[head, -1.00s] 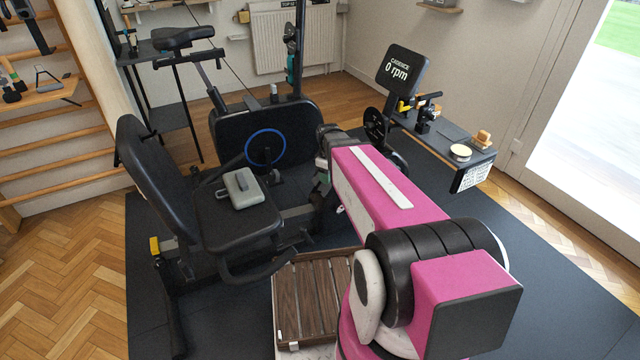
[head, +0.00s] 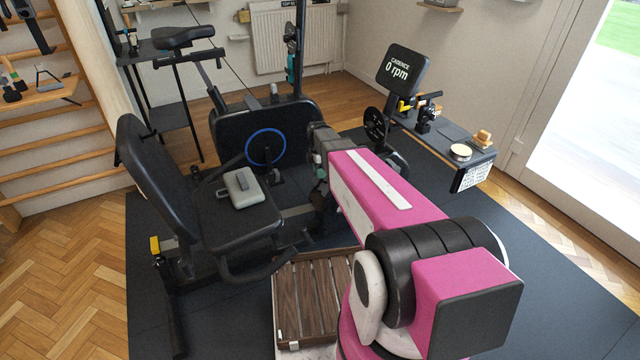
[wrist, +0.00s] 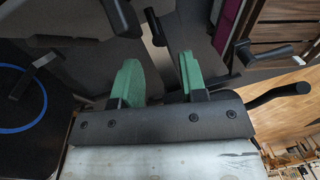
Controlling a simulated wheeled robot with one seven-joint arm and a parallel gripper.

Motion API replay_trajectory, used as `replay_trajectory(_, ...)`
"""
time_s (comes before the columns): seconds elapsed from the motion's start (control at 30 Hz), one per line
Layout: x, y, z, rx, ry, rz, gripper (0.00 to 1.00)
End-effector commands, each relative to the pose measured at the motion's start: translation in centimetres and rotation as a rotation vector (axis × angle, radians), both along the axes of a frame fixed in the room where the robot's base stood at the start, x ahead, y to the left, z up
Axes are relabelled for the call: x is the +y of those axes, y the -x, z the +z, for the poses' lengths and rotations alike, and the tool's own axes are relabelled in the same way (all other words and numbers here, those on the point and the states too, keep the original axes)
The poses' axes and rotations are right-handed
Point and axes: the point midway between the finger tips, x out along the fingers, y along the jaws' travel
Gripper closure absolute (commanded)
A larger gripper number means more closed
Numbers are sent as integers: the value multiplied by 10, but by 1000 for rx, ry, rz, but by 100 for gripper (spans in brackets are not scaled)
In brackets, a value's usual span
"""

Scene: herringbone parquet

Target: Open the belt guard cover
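The belt guard cover (head: 232,140) looks to be the black rounded housing panel with a blue ring on the recumbent exercise bike, upright behind the seat. In the wrist view its dark face with the blue ring (wrist: 40,105) is at the left edge. My gripper (wrist: 158,78) has two green fingers standing apart with nothing between them. It is to the right of the blue ring, apart from it. In the head view my forearm and wrist reach to the right edge of the cover, and the fingertips cannot be made out clearly. I cannot see a handle or latch on the cover.
The bike seat (head: 238,222) carries a grey-green case (head: 242,187). A cadence display (head: 403,76) and a small shelf (head: 455,146) with items stand right of my arm. A slatted wooden platform (head: 312,300) lies in front. Dark bars cross close beyond my fingers.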

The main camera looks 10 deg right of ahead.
Motion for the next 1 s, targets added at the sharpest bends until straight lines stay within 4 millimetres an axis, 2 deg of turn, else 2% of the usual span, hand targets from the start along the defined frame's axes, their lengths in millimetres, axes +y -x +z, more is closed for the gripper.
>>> replay_trajectory(0.1,0,2,-21,2,0,-1,61)
replay_trajectory(0.33,-1,5,-50,1,0,-1,61)
replay_trajectory(0.53,-1,7,-61,-1,0,-2,61)
replay_trajectory(0.8,-1,7,-62,-1,0,-2,61)
replay_trajectory(0.83,-1,7,-62,-1,0,-2,64)
replay_trajectory(0.93,-1,7,-61,-1,0,-2,97)
replay_trajectory(1.0,-1,7,-61,0,0,-2,100)
